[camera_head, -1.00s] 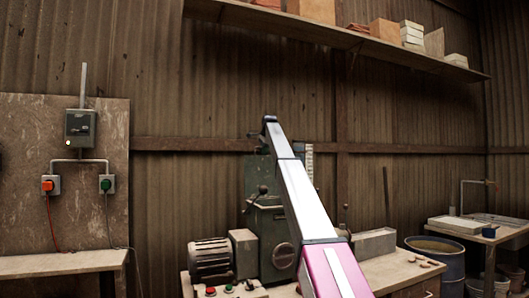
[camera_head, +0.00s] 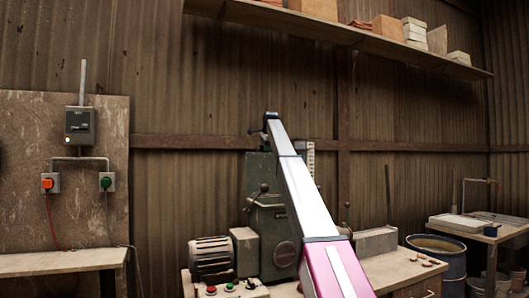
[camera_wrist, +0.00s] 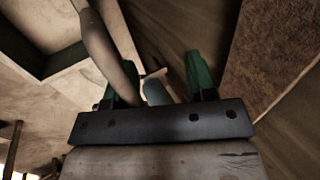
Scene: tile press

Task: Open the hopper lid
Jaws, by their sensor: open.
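The green press machine (camera_head: 265,215) stands on a bench in the head view, partly hidden behind my arm. I cannot clearly make out the hopper lid in either view. My gripper sits at the far end of my raised arm, above the top of the machine, small and dark in the head view. In the wrist view my gripper (camera_wrist: 163,80) is open, with two green fingers spread above a dark bolted bar. A blue-grey rounded piece (camera_wrist: 157,92) shows between the fingers; I cannot tell whether they touch it. A thick curved bar (camera_wrist: 105,45) passes close by the left finger.
A motor (camera_head: 211,259) sits left of the machine, with buttons (camera_head: 230,288) in front. A shelf (camera_head: 350,38) with boxes runs along the wall above. A blue drum (camera_head: 437,254) stands at right. Open wall space lies left of my gripper.

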